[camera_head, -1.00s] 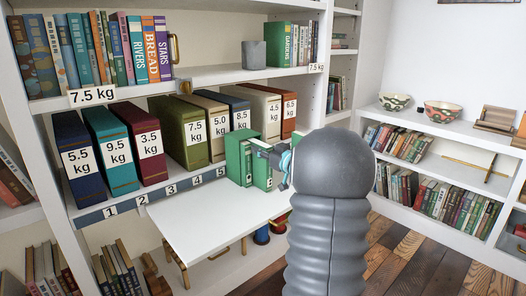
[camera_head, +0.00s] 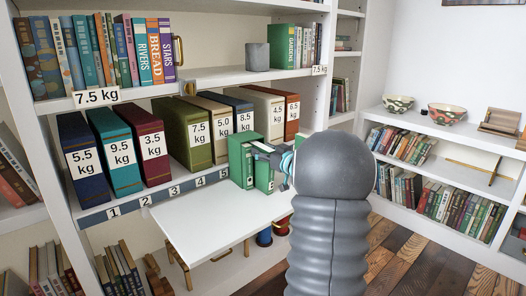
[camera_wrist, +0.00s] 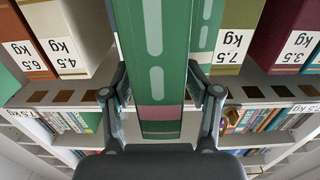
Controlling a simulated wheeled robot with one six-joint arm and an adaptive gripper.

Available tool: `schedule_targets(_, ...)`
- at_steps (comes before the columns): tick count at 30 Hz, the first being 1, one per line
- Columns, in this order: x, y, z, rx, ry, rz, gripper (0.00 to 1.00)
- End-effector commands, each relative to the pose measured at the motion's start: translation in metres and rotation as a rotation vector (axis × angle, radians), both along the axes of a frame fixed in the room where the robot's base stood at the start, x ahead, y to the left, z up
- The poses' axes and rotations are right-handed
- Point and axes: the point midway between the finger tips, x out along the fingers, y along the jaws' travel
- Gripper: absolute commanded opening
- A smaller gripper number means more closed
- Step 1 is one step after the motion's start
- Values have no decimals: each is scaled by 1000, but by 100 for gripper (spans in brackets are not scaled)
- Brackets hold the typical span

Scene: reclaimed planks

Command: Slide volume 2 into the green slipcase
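A green volume (camera_wrist: 160,128) with pale rounded marks and a pink band stands upright between the fingers of my gripper (camera_wrist: 158,78) in the wrist view. The fingers lie close along both its sides; I cannot tell whether they press on it. In the head view my gripper (camera_head: 266,151) is at this green volume (camera_head: 263,176), largely behind my arm. A second green piece (camera_head: 240,163) stands just left of it, and shows at upper right in the wrist view (camera_wrist: 205,28). I cannot read a volume number or tell which piece is the slipcase.
Weight-labelled binders (camera_head: 187,135) stand behind and left on the shelf. A white pull-out board (camera_head: 215,225) juts out below, clear on top. An upper shelf (camera_head: 215,82) with books and a grey block (camera_head: 257,57) hangs above.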

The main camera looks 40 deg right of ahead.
Motion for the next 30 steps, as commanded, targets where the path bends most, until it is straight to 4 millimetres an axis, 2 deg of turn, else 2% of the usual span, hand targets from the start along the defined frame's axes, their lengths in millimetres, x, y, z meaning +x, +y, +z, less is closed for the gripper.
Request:
schedule_targets(5, -14, -2, 0, 0, 0, -2, 58)
schedule_targets(15, -80, -6, 2, -1, -1, -3, 58)
schedule_targets(19, -100, -7, 2, -1, -1, -2, 58)
schedule_targets(24, -115, -8, 1, 0, -1, 0, 58)
schedule_targets(30, -120, -8, 2, -1, -1, 1, 58)
